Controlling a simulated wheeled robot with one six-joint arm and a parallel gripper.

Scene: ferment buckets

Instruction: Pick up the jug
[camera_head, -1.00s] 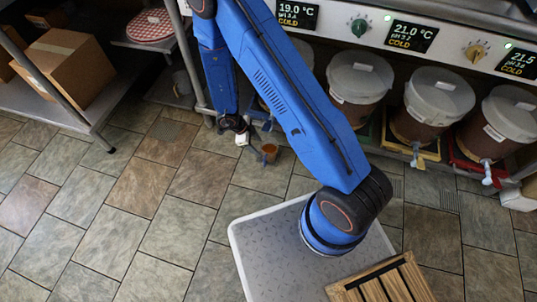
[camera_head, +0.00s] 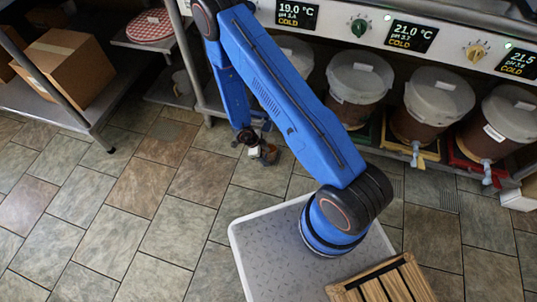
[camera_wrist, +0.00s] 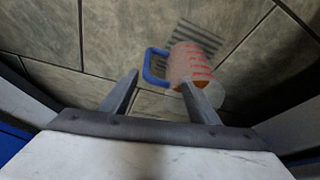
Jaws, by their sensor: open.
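The jug (camera_wrist: 191,62) shows in the wrist view as a clear cup with orange-red contents, red marks and a blue handle (camera_wrist: 150,66) on its left side. In the head view the jug (camera_head: 270,154) is small and brownish, in front of the bucket rack and partly hidden by my gripper. My gripper (camera_wrist: 158,82) is open and empty. In the wrist view the handle appears between and beyond the fingertips, and the right finger overlaps the jug's lower edge. I cannot tell whether they touch.
Lidded buckets (camera_head: 432,98) stand on the rack to the right, under a panel of temperature displays (camera_head: 411,34). A shelf with a cardboard box (camera_head: 62,68) is at the left. A floor grate (camera_wrist: 194,40) lies behind the jug. The tiled floor at left is clear.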

